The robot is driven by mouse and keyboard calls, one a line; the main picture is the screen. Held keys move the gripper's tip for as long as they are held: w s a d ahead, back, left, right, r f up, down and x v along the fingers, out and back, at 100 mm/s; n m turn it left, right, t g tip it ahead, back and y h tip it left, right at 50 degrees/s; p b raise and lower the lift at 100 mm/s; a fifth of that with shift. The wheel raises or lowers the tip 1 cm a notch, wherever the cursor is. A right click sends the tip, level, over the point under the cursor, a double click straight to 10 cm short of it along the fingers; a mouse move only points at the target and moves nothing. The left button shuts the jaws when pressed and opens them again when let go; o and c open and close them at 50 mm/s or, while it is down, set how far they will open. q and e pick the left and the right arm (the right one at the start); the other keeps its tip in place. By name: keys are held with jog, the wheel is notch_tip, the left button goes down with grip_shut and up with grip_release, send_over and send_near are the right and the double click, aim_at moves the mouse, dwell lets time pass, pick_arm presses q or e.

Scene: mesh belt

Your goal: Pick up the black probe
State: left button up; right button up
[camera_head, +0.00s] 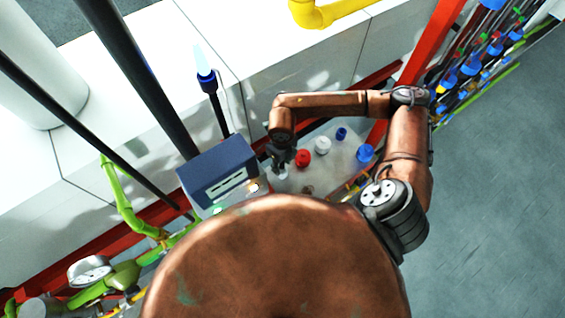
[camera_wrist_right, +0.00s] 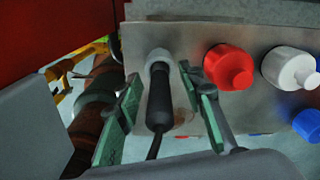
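The black probe (camera_wrist_right: 160,102) shows in the right wrist view. Its pale grey end sits against a metal panel (camera_wrist_right: 198,42), and a thin black cable runs from its lower end. My right gripper (camera_wrist_right: 159,76) is open, with one green-padded finger on each side of the probe. Gaps show between the probe and both fingers. In the head view my right gripper (camera_head: 281,160) is over the left part of the panel, and I cannot make out the probe there. My left gripper is not in view.
To the right of the probe are a red knob (camera_wrist_right: 228,67), a white knob (camera_wrist_right: 290,68) and a blue knob (camera_wrist_right: 308,124). In the head view a blue box (camera_head: 217,172) stands left of my right gripper. A red post (camera_head: 432,42) rises behind my right arm. Open floor (camera_head: 490,190) lies right.

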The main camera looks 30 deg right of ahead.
jog(key=shift+f, duration=0.1)
jog(key=shift+c, duration=0.3)
grip_shut()
dwell(0.4)
